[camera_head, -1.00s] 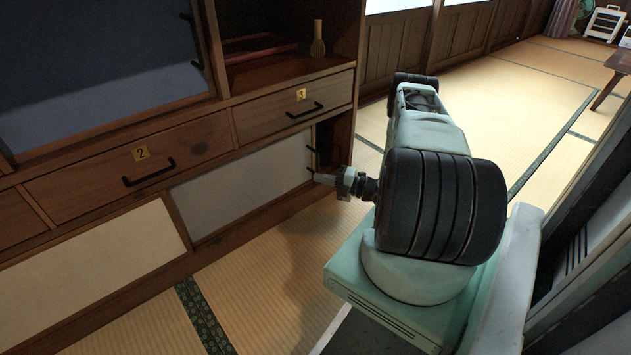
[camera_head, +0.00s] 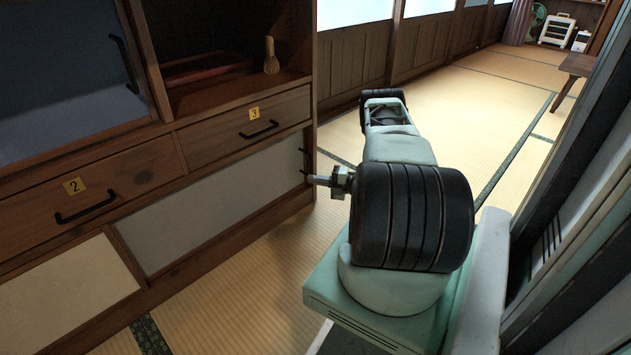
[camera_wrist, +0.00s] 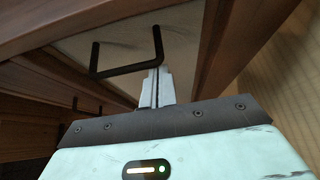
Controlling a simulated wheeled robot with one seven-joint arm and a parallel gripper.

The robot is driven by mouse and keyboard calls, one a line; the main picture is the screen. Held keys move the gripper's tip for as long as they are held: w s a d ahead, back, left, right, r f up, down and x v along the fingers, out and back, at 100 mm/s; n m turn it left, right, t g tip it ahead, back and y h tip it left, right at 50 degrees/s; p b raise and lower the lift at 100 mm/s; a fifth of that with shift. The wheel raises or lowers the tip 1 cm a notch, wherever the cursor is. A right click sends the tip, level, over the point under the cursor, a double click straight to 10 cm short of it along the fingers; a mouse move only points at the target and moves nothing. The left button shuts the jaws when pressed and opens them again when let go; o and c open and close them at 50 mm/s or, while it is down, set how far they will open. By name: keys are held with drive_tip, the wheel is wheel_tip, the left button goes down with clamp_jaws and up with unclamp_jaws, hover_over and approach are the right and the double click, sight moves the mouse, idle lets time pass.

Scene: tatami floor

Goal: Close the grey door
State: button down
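The grey door (camera_head: 215,210) is the pale grey panel below drawer 3 in the low wooden cabinet. It spans from the post on its left to the cabinet's right end, with no dark gap showing there. Its black handle (camera_head: 303,165) is near the right end; in the wrist view the handle (camera_wrist: 127,70) is a black U-shaped bar. My gripper (camera_head: 314,180) is at this handle. In the wrist view my gripper's fingers (camera_wrist: 157,75) are together, with their tips at the handle's right end. I cannot tell whether they touch it.
Drawer 2 (camera_head: 95,195) and drawer 3 (camera_head: 245,132) are shut above the panels. A cream panel (camera_head: 65,290) lies to the left. A whisk (camera_head: 271,56) stands on the open shelf. Tatami floor (camera_head: 275,270) is clear before the cabinet; a low table (camera_head: 578,66) stands far right.

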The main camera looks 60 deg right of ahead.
drive_tip(key=shift+d, duration=0.3)
drive_tip(key=p+v, duration=0.5)
drive_tip(key=v, duration=1.2)
drive_tip(key=shift+s+a, duration=0.15)
drive_tip(key=shift+p, duration=0.3)
